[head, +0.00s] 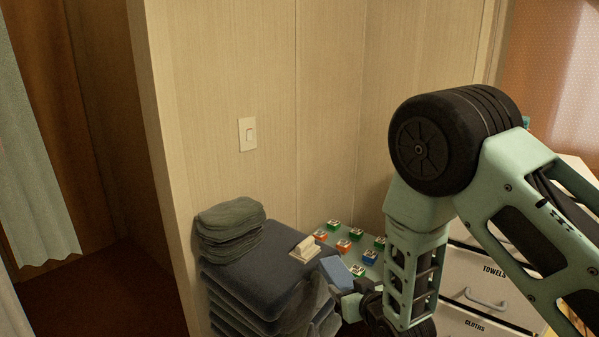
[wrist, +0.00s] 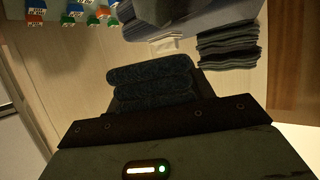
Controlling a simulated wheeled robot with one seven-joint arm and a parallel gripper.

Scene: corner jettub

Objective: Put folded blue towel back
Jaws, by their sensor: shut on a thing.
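My gripper (head: 354,300) is low in the head view, right of the towel stack, and mostly hidden by my own arm. It is shut on the folded blue towel (wrist: 150,72), which looks dark and layered in the wrist view. A lighter blue patch (head: 337,273) at the gripper in the head view appears to be this towel. A tall stack of large dark blue-grey towels (head: 245,282) stands left of the gripper; it also shows at the top of the wrist view (wrist: 190,18). I cannot tell whether the held towel touches the stack.
Small grey folded cloths (head: 230,229) and a small whitish item (head: 305,249) lie on the stack. Several small coloured boxes (head: 343,246) stand on a pale surface behind. Drawers (head: 485,293) labelled TOWELS and CLOTHS are at right. A panelled wall (head: 270,120) closes off the back.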

